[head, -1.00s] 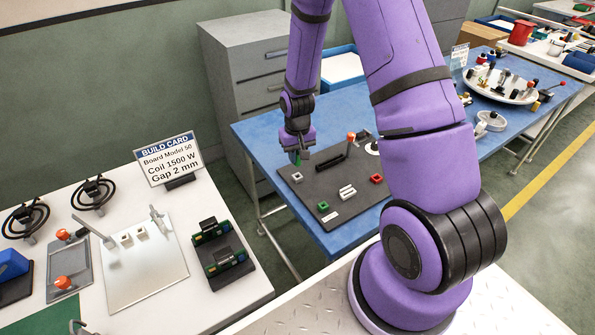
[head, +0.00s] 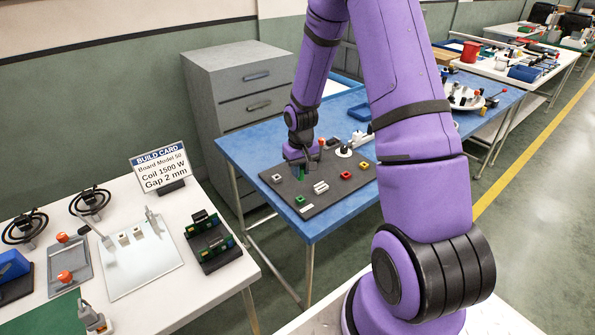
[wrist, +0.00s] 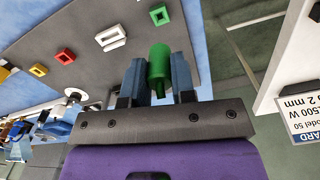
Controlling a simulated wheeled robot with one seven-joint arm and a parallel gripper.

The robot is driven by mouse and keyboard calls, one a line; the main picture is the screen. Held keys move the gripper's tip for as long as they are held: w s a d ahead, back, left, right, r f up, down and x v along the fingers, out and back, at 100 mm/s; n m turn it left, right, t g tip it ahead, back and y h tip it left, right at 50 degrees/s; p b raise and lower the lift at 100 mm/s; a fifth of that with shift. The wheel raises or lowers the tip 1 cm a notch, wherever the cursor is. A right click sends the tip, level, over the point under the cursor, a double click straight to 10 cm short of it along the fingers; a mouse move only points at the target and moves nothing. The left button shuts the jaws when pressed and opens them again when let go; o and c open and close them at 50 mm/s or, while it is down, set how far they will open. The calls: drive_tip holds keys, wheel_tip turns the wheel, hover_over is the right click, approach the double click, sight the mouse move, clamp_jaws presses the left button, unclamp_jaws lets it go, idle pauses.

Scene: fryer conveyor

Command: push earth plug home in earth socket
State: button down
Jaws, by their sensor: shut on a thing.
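My gripper (head: 301,168) is shut on the green earth plug (wrist: 158,66), a cylinder held between the two fingers in the wrist view. The plug also shows below the fingers in the head view (head: 300,175). In the head view the socket (head: 299,199) is near the front left corner of the dark grey board (head: 317,201). The plug is above the board, behind the socket in the picture.
A white socket (head: 321,187), a red socket (head: 346,175) and a yellow socket (head: 365,163) sit on the board. The blue table (head: 232,152) carries the board. A white bench with a build card (head: 161,167) stands at left. Grey drawers (head: 240,90) stand behind.

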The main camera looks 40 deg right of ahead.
drive_tip(key=shift+f, duration=2.6)
drive_tip(key=shift+f, duration=1.5)
drive_tip(key=c, duration=0.9)
unclamp_jaws()
drive_tip(key=shift+o, duration=0.2)
drive_tip(key=shift+r, duration=0.1)
drive_tip(key=shift+r, duration=2.95)
wheel_tip(320, 180, up, 11)
drive_tip(key=shift+f, duration=0.1)
